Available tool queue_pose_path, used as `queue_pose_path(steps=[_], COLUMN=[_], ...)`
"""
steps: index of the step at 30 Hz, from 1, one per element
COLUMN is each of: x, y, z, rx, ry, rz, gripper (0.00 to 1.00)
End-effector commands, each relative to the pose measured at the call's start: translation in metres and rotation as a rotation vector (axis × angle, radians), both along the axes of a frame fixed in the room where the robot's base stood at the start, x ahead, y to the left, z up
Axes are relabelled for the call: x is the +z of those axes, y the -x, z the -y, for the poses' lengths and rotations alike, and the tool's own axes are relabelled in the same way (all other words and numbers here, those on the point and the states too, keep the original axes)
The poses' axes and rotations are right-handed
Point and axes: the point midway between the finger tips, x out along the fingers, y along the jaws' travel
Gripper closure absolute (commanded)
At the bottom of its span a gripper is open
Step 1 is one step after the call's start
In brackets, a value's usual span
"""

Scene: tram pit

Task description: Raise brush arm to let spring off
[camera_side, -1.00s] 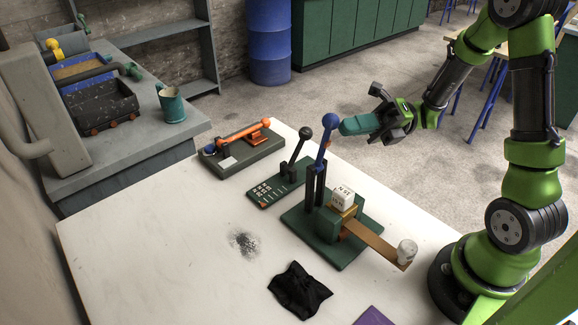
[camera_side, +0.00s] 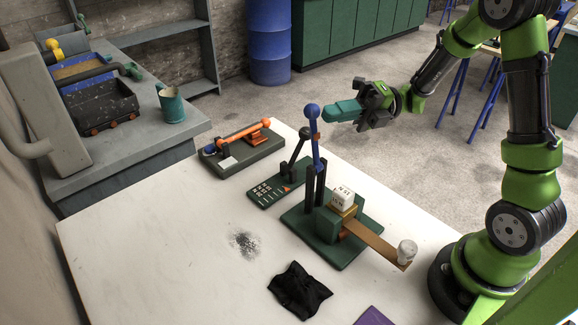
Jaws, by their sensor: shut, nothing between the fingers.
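A blue lever with a round blue knob (camera_side: 312,111) stands nearly upright between dark posts (camera_side: 315,187) on a green base (camera_side: 345,250). A white marked block (camera_side: 342,195) sits there on a brass-coloured piece. A flat brown strip (camera_side: 372,240) runs out to the right with a pale round weight (camera_side: 407,250) at its end. My gripper (camera_side: 328,114) is shut and empty, with its teal fingertips pointing left, close by the knob's right side. I cannot tell whether they touch. I cannot make out a spring.
Behind the lever stands a black-knobbed lever (camera_side: 304,133) on a green plate, partly overlapped by the blue one. Further back is an orange lever (camera_side: 245,131) on a grey-green base. A black cloth (camera_side: 299,290) lies in front.

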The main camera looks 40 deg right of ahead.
Motion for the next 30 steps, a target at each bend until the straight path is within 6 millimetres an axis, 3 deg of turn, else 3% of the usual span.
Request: queue_pose_path(steps=[10,21,30], x=[0.001,-0.003,-0.006], y=[0.0,0.019,0.029], z=[0.005,0.067,0.094], rx=[-0.002,-0.007,0.0], ry=[-0.006,-0.001,0.009], rz=[0.005,0.002,0.018], gripper=[1.0,1.0,1.0])
